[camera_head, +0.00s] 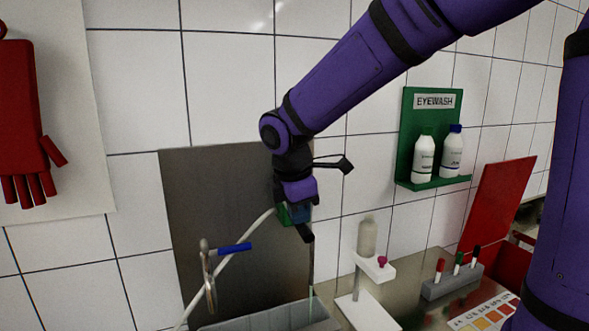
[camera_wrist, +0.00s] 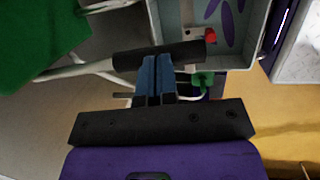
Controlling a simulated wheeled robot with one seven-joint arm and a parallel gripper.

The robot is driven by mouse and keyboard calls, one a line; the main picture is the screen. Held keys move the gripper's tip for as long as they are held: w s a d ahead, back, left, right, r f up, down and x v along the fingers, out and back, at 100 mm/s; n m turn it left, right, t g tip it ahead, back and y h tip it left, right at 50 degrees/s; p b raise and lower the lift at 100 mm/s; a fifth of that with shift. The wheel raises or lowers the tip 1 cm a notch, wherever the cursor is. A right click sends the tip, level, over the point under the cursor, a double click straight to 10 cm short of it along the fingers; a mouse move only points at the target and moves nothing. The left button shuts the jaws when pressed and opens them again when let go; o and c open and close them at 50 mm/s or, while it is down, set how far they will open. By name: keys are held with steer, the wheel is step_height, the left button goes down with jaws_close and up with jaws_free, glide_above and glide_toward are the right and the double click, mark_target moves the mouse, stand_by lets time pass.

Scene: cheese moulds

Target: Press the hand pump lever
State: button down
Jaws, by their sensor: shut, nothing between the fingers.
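The pump lever appears as a pale rod (camera_head: 232,262) rising from lower left to my gripper (camera_head: 297,214). In the wrist view the rod (camera_wrist: 75,71) ends in a black cylindrical grip (camera_wrist: 190,54). My gripper (camera_wrist: 158,60) has its blue fingers closed together with nothing between them. Their tips overlap the middle of the black grip in the wrist view; I cannot tell if they touch it or are just above it. The foot of the lever and the pump body are hidden or out of frame.
A grey basin (camera_head: 262,325) lies below; its rim (camera_wrist: 238,68) also shows in the wrist view. A tap with a blue handle (camera_head: 234,248) stands left of my gripper. A white stand (camera_head: 367,314) with a bottle is to the right. A green eyewash holder (camera_head: 410,120) hangs on the wall.

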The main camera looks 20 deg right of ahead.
mark_target(299, 232)
step_height(299, 232, down, 3)
steer(key=shift+t, duration=0.8)
steer(key=shift+w+f, duration=0.15)
steer(key=shift+f, duration=0.7)
steer(key=shift+s+f, duration=0.1)
steer(key=shift+s, duration=0.1)
